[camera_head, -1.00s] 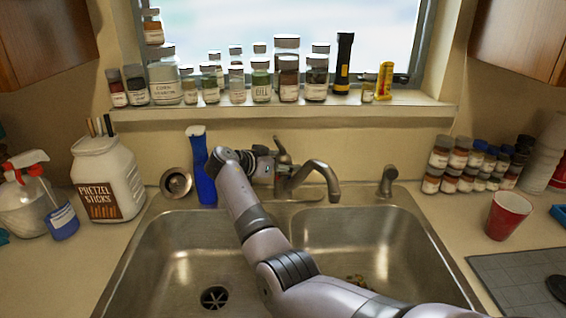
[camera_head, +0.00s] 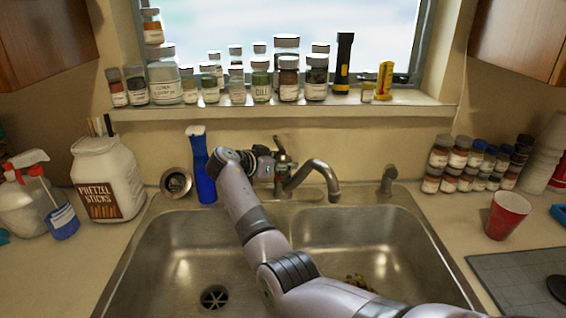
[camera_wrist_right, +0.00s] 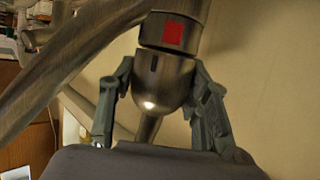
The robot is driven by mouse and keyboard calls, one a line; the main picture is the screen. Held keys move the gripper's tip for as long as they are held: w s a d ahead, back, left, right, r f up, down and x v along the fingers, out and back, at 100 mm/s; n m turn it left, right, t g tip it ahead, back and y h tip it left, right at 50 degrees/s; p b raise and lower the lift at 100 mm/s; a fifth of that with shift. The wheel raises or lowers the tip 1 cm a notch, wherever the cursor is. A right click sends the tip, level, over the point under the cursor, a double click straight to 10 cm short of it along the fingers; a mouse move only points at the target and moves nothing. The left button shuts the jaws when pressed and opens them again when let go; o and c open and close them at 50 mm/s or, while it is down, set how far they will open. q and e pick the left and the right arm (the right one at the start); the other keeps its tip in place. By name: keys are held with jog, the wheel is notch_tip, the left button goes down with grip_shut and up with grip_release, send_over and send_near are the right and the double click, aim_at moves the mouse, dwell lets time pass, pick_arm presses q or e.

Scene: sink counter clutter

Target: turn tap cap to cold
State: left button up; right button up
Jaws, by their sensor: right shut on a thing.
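The metal tap (camera_head: 318,172) stands behind the double sink, its spout curving right. Its cap (camera_head: 281,157) with a lever is on top, partly hidden by my right gripper (camera_head: 266,168). In the right wrist view, the rounded cap (camera_wrist_right: 165,85) has a dark slit, and a red square (camera_wrist_right: 173,36) marks the adjoining tap body. The slit lies a little left of the red square. The fingers of my right gripper (camera_wrist_right: 160,82) stand on both sides of the cap and are shut on it. No blue mark shows. My left gripper is not in view.
A short metal fixture (camera_head: 387,181) stands right of the tap. Several jars line the sill (camera_head: 220,112) above. The sink basins lie below my right arm.

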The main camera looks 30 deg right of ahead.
jog(key=n+t+y+p, duration=0.1)
jog(key=n+t+p, duration=0.1)
jog(key=n+t, duration=0.1)
jog(key=shift+s+r+n+t+y+p, duration=0.1)
jog(key=shift+n+t+y+p, duration=0.2)
jog(key=shift+t+y+p, duration=0.15)
jog(key=shift+n+t+y+p, duration=0.75)
jog(key=shift+n+t+p, duration=0.35)
jog(key=shift+n, duration=0.1)
jog(key=shift+n+t+y+p, duration=0.3)
jog(key=shift+n+t+p, duration=0.1)
jog(key=shift+t+p, duration=0.05)
jog(key=o, duration=1.2)
